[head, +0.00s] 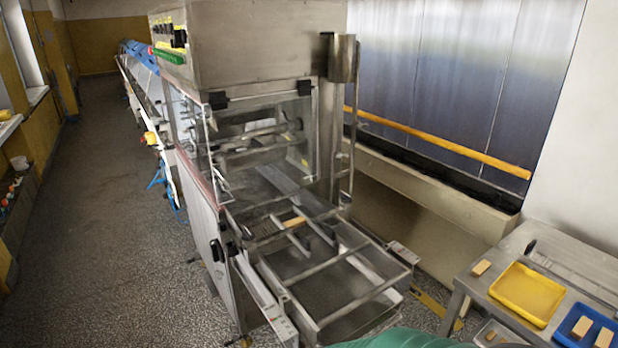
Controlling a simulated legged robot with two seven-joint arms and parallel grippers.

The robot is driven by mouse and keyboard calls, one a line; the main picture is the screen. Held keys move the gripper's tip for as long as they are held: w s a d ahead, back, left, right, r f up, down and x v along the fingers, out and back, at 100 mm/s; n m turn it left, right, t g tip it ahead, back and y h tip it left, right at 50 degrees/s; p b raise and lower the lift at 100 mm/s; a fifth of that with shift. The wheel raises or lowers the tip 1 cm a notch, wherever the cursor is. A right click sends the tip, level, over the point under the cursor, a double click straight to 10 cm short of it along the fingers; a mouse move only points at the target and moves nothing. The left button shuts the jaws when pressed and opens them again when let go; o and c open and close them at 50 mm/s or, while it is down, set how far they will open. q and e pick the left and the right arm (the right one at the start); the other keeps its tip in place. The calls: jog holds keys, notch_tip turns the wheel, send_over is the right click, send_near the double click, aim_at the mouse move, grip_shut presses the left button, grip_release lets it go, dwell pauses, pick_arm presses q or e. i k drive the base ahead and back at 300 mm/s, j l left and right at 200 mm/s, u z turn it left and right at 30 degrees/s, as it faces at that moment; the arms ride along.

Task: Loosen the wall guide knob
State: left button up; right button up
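The enrober (245,55), a steel machine with a clear guard, stands in the middle of the head view. Its open mesh conveyor frame (345,290) reaches toward me, with guide rails (300,237) across it and a small tan bar (294,222) lying near them. A dark knob-like part (217,250) shows on the near left side panel. Black fittings (218,100) sit on the guard's top edge. I cannot tell which part is the wall guide knob. Neither of my grippers is in view.
A steel table (560,262) at the right holds a yellow tray (527,293), a blue tray (566,328) and small tan blocks. A beige ledge (440,195) runs along the back wall.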

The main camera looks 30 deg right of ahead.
aim_at(345, 198)
jog(key=i+j+z, duration=0.4)
jog(key=i+j, duration=0.3)
jog(key=i, duration=0.3)
jog(key=i+j+z, duration=0.35)
jog(key=i+j, duration=0.5)
jog(key=j, duration=0.2)
